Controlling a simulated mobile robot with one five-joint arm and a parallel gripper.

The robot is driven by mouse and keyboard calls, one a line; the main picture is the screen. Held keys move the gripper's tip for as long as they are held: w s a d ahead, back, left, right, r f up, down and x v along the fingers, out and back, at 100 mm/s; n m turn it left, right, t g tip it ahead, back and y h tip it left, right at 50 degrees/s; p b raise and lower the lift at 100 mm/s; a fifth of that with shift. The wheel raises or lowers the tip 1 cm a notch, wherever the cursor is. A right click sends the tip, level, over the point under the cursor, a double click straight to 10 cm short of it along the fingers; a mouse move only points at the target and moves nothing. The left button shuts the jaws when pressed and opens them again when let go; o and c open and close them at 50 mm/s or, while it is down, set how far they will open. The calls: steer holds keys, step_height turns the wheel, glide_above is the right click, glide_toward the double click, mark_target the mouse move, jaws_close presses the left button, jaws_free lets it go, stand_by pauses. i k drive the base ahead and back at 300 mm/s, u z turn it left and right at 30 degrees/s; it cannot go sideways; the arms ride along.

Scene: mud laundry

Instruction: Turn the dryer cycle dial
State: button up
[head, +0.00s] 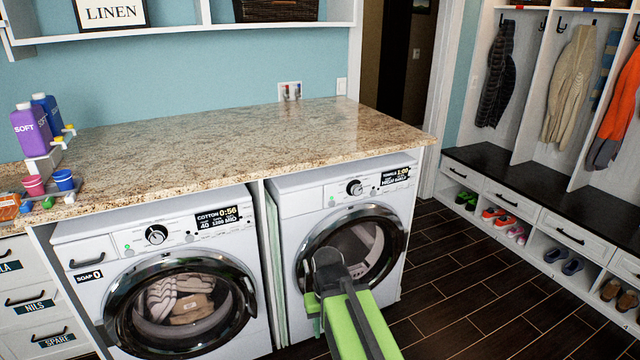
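The dryer (293,205) is the white front-loading machine on the right, under the granite counter. Its cycle dial (354,187) is a round dark-and-silver knob on the upper panel, left of a lit black display (396,177) that reads about 1:00. My gripper (328,262) is at the end of my green and dark grey arm, in front of the dryer's round door (350,222) and below the dial. It appears apart from the dial and covers the lower part of the door. Its fingertips cannot be made out, so its opening is unclear.
A washer (200,258) with its own dial (156,234) and a soap drawer stands left of the dryer. The granite counter (240,130) overhangs both machines. Bottles (30,130) and cups stand at its left end. Dark tiled floor (450,270) is open right of the dryer, before the shoe bench (545,190).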

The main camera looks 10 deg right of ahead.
mark_target(355, 188)
steer(key=u, duration=0.4)
steer(key=i, duration=1.2)
steer(key=u, duration=0.15)
